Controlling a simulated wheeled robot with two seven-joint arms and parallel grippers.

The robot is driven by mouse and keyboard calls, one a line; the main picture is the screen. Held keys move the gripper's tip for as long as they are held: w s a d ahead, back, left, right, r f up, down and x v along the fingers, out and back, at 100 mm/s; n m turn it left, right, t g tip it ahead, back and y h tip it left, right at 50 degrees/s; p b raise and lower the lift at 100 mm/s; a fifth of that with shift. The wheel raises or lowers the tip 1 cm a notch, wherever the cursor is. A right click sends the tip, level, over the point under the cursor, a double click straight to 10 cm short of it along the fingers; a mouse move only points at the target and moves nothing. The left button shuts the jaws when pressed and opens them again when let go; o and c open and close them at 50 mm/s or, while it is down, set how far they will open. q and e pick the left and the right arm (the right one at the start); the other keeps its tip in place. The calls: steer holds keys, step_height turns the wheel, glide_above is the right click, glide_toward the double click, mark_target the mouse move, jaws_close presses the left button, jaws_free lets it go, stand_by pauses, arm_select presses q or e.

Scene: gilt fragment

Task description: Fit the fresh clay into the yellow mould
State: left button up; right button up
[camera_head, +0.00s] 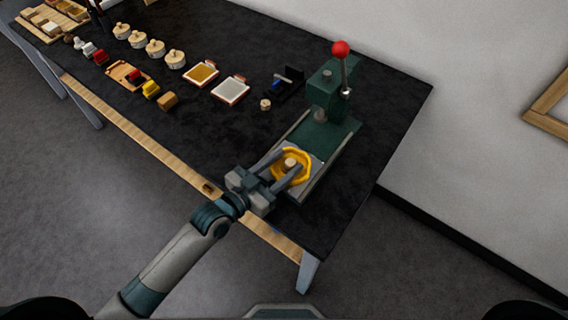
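The yellow mould (277,167) is a yellow ring lying on the pale plate at the near end of the green press's base. A small tan round piece (290,162), which looks like the clay, shows inside the ring. My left gripper (294,161) reaches over the mould from the lower left. Its two fingers are apart, one on each side of the tan piece, and they hide parts of the ring. Contact between fingers and piece cannot be made out. My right gripper is not in view.
The green press (322,97) has a lever with a red knob (340,48) and rises just behind the mould. Two square trays (230,89), a small tan cylinder (265,104) and several round cream pieces (175,58) stand farther left.

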arm_select(q)
steer(key=shift+s+f, duration=0.1)
steer(key=shift+f, duration=0.1)
steer(key=shift+r, duration=0.2)
steer(key=shift+s+a+f, duration=0.15)
steer(key=shift+s+a, duration=0.05)
steer(key=b+v, duration=0.1)
steer(key=v, duration=0.4)
steer(key=b+v, duration=0.1)
steer(key=v, duration=0.4)
steer(key=shift+s+a+r+b, duration=0.1)
steer(key=shift+r+b, duration=0.15)
steer(key=shift+b, duration=0.1)
steer(key=shift+s+a+r, duration=0.2)
steer(key=shift+s+a, duration=0.15)
